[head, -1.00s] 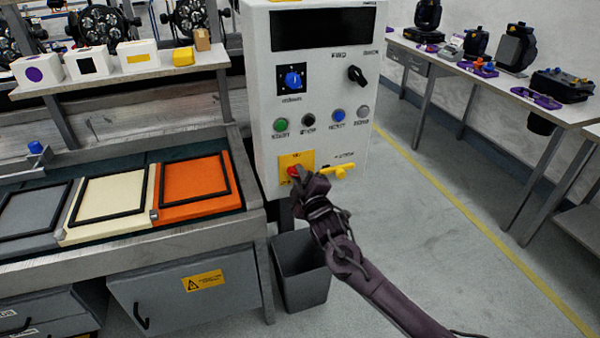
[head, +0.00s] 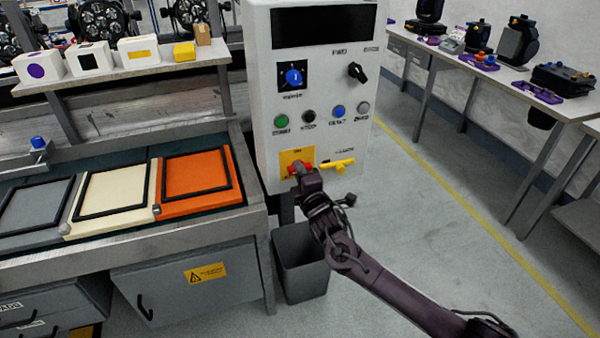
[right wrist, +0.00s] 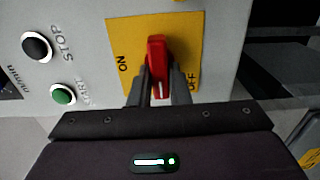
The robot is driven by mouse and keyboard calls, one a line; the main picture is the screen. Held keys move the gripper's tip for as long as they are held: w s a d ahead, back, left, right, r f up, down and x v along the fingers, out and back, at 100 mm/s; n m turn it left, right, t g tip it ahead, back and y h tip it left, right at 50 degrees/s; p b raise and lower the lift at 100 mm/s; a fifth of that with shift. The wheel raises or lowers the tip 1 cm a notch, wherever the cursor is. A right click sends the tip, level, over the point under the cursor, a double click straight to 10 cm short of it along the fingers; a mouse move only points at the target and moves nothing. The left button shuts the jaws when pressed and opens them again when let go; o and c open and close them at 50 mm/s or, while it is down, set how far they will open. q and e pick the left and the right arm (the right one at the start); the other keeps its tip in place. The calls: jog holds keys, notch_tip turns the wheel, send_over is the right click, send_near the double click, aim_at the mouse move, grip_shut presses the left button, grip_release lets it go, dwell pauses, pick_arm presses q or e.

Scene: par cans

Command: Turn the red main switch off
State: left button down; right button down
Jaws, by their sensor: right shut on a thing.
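The red main switch (head: 303,166) sits on a yellow plate (head: 286,157) low on the white control panel. In the right wrist view the switch handle (right wrist: 156,52) lies between the ON and OFF labels on the yellow plate (right wrist: 126,33), with a white mark at its near end. My right gripper (head: 298,173) is at the switch; in the right wrist view its fingers (right wrist: 160,88) are on both sides of the handle, shut on it. In the head view the gripper hides part of the switch. My left gripper is not in view.
A yellow handle (head: 338,163) sticks out just right of the switch. Buttons (head: 338,111) and two knobs (head: 293,77) are above. A grey bin (head: 300,265) stands below, and a workbench (head: 200,230) is on the left. The floor to the right is clear.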

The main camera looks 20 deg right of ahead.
jog(key=c, duration=1.4)
grip_release()
jog(key=shift+o, duration=0.2)
jog(key=s, duration=0.7)
jog(key=shift+s, duration=0.4)
jog(key=shift+d, duration=0.1)
